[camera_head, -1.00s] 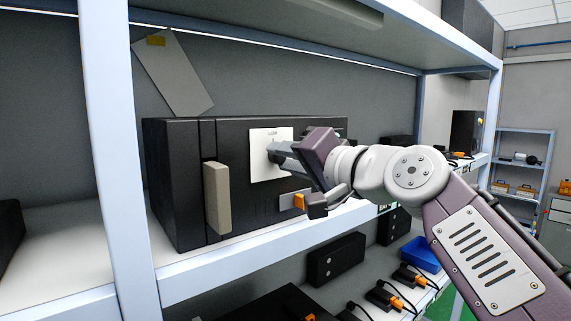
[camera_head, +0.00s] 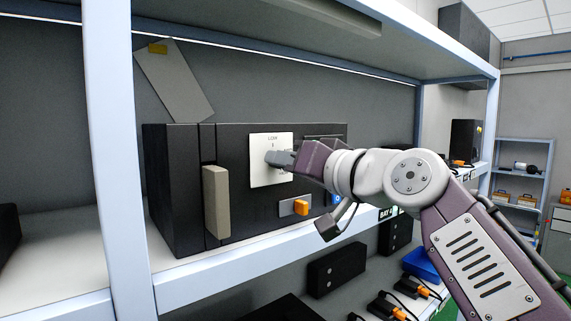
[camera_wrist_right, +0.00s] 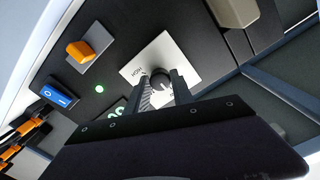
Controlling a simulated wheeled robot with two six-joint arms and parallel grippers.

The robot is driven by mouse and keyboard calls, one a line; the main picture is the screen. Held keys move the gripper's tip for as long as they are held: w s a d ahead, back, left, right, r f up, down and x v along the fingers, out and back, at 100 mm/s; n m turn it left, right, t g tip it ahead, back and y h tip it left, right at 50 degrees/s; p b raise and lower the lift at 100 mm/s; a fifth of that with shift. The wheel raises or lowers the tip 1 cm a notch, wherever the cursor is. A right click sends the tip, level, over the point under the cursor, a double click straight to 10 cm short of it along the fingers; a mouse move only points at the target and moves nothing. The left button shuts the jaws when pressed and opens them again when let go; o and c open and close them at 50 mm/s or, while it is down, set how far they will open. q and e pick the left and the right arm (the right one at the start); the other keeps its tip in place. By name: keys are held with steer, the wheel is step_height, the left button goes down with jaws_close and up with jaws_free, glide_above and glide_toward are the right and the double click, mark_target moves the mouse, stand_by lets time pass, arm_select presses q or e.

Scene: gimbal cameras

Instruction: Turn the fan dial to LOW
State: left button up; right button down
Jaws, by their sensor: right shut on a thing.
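The fan dial's white plate (camera_head: 258,172) is on the front of a black box (camera_head: 175,185) on the shelf. The word LOW shows at its top. My right gripper (camera_head: 276,158) is at the middle of this plate. It covers most of the dial in the head view. In the right wrist view, the round dark dial (camera_wrist_right: 160,76) sits between the two fingers of my right gripper (camera_wrist_right: 163,90), which are shut on it. The word HIGH shows on the plate beside it. Where the dial's pointer stands, I cannot tell. My left gripper is not in view.
An orange switch (camera_head: 301,207) and a blue rocker switch (camera_wrist_right: 60,98) are below the dial, with a lit green lamp (camera_wrist_right: 99,89). A beige handle (camera_head: 217,202) stands left of the plate. Shelf posts (camera_head: 110,150) and the upper shelf frame the space.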

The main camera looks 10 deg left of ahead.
steer(key=c, duration=1.1)
jaws_free()
steer(key=b+v, duration=0.4)
steer(key=v, duration=0.5)
steer(key=shift+a, duration=0.1)
